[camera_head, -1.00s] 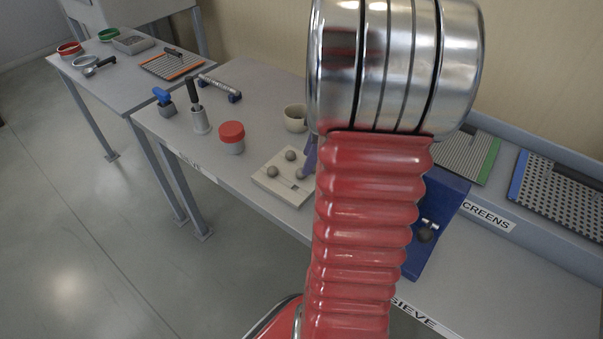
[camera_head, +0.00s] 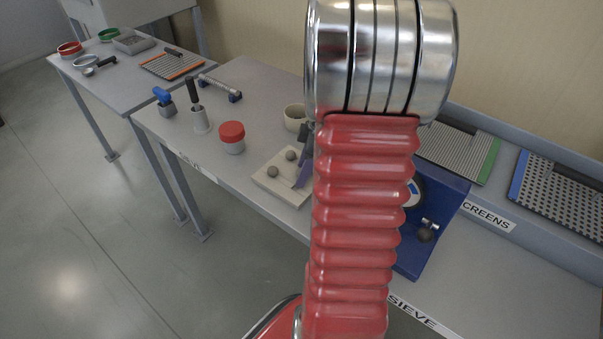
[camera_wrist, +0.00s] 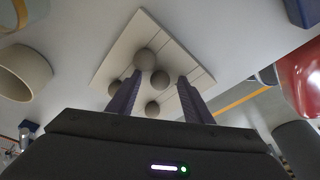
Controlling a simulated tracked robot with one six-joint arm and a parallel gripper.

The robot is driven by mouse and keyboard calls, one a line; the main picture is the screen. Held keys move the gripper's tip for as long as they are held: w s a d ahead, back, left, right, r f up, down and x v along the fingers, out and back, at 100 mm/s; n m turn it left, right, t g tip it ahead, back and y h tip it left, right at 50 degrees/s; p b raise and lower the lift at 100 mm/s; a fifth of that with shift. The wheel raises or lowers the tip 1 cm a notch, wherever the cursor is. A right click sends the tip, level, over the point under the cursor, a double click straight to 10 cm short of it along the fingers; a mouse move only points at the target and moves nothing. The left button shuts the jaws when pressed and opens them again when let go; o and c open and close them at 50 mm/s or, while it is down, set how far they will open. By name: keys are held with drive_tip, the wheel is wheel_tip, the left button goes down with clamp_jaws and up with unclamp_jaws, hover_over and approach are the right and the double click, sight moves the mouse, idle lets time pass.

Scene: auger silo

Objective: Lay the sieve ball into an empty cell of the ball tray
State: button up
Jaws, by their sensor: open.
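The pale ball tray (camera_head: 262,183) lies on the bench, left of my arm. In the head view two grey balls (camera_head: 290,155) show on it; the rest is hidden by my gripper. In the wrist view the tray (camera_wrist: 120,50) holds several grey balls. One ball (camera_wrist: 159,79) appears between my fingertips, one (camera_wrist: 144,59) just beyond, one (camera_wrist: 118,84) beside the left finger and one (camera_wrist: 153,108) lower between the fingers. Which is the sieve ball I cannot tell. My gripper (camera_wrist: 160,77) is open, its two purple fingers over the tray; contact is unclear.
A beige cup (camera_head: 294,118) stands behind the tray, and a red-lidded jar (camera_head: 232,138) to its left. A blue device (camera_head: 432,215) stands right of my arm. Perforated screens (camera_head: 560,190) lie at the right. The bench front left of the tray is clear.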

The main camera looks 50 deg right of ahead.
drive_tip(key=shift+c, duration=0.4)
clamp_jaws()
idle(0.4)
drive_tip(key=shift+r, duration=0.1)
wheel_tip(320, 180, up, 10)
idle(0.5)
idle(0.3)
